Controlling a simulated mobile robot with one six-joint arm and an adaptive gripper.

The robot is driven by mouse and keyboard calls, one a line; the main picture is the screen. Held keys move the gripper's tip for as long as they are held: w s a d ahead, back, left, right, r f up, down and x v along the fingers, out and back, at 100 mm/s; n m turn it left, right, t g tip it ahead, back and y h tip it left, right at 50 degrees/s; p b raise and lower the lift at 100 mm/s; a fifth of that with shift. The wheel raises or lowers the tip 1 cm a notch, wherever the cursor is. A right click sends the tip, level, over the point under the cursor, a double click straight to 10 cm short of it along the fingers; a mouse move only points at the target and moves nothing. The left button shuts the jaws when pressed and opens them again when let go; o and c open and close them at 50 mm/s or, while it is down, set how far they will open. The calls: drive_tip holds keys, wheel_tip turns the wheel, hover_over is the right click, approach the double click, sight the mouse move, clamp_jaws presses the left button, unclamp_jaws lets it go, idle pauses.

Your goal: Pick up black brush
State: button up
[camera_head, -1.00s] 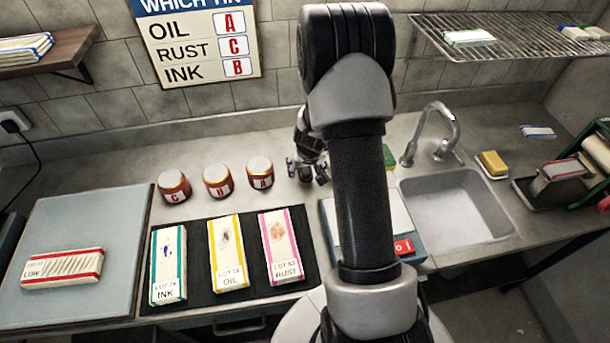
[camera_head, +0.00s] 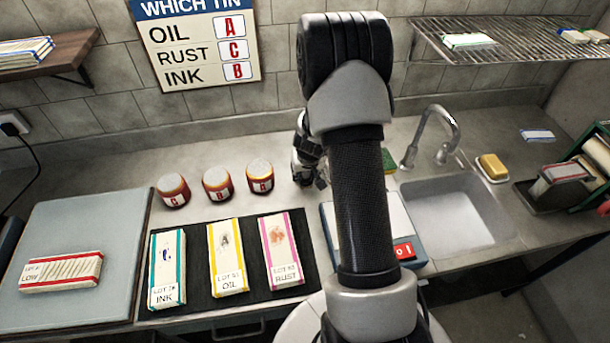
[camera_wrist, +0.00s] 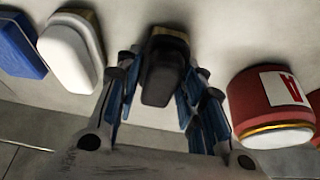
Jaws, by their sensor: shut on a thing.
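The black brush (camera_wrist: 165,80) is in the middle of the wrist view, a dark rounded block with a tan edge at its far end. My gripper (camera_wrist: 158,88) has its blue-padded fingers on both sides of it and is shut on it. In the head view my gripper (camera_head: 308,172) is low over the counter behind my arm, right of the red tins. The brush is hidden there. A white brush-like block (camera_wrist: 70,48) and a blue block (camera_wrist: 22,42) lie left of it in the wrist view.
A red tin (camera_wrist: 272,102) stands close on the right in the wrist view. The head view shows several red tins (camera_head: 217,185), a dark mat (camera_head: 200,255) with cloths, a scale (camera_head: 398,215) partly behind my arm, and a sink (camera_head: 460,205).

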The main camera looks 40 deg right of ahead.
drive_tip(key=shift+r, duration=0.1)
drive_tip(key=shift+c, duration=0.2)
wheel_tip(320, 180, up, 20)
drive_tip(key=p, duration=1.8)
